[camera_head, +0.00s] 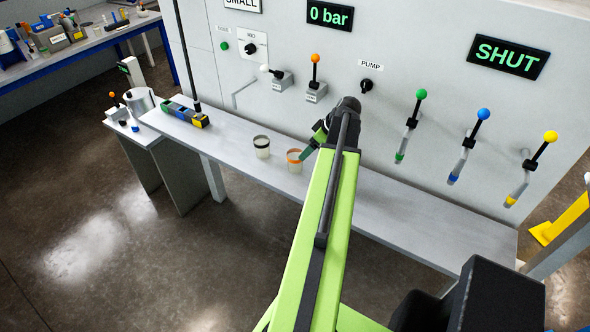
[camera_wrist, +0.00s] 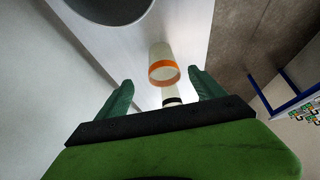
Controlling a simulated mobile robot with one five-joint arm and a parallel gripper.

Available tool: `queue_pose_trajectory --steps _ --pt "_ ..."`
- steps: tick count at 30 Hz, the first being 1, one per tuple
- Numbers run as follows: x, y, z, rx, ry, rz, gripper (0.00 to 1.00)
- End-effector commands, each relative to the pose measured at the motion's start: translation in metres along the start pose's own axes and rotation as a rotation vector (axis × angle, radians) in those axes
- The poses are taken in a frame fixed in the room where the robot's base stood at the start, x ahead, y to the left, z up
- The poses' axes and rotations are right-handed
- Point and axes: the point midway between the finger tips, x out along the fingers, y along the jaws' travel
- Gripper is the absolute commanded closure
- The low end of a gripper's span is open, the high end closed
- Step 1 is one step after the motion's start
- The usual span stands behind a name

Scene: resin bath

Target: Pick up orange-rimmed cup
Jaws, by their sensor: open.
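The orange-rimmed cup (camera_head: 294,161) stands on the grey bench, a pale cup with an orange band around its top. In the wrist view the orange-rimmed cup (camera_wrist: 163,66) shows ahead, in the gap between my finger tips and beyond them. My gripper (camera_wrist: 161,90) is open and empty, with a green finger on either side. In the head view my gripper (camera_head: 306,152) is just to the right of the cup, partly hidden by my arm. I cannot tell from these views whether a finger touches the cup.
A dark-rimmed cup (camera_head: 262,147) stands just left of the orange one. The bench (camera_head: 400,219) is clear to the right. A panel with levers (camera_head: 412,125) rises behind it. A block with coloured sections (camera_head: 186,113) lies at the bench's left end.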

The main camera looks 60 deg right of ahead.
Motion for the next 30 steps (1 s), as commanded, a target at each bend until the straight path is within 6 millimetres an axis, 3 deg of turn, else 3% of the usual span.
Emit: queue_pose_trajectory --steps 1,7,16,24,30 --pt "0.024 0.001 0.006 -0.001 0.0 -0.001 0.21" --pt "0.069 0.0 0.005 0.0 0.0 -0.001 0.21" --pt "0.081 -0.001 0.001 0.001 0.0 0.0 0.21" --pt "0.127 -0.003 0.002 0.001 0.0 0.001 0.21" --pt "0.127 -0.004 -0.001 0.002 0.0 0.001 0.21"
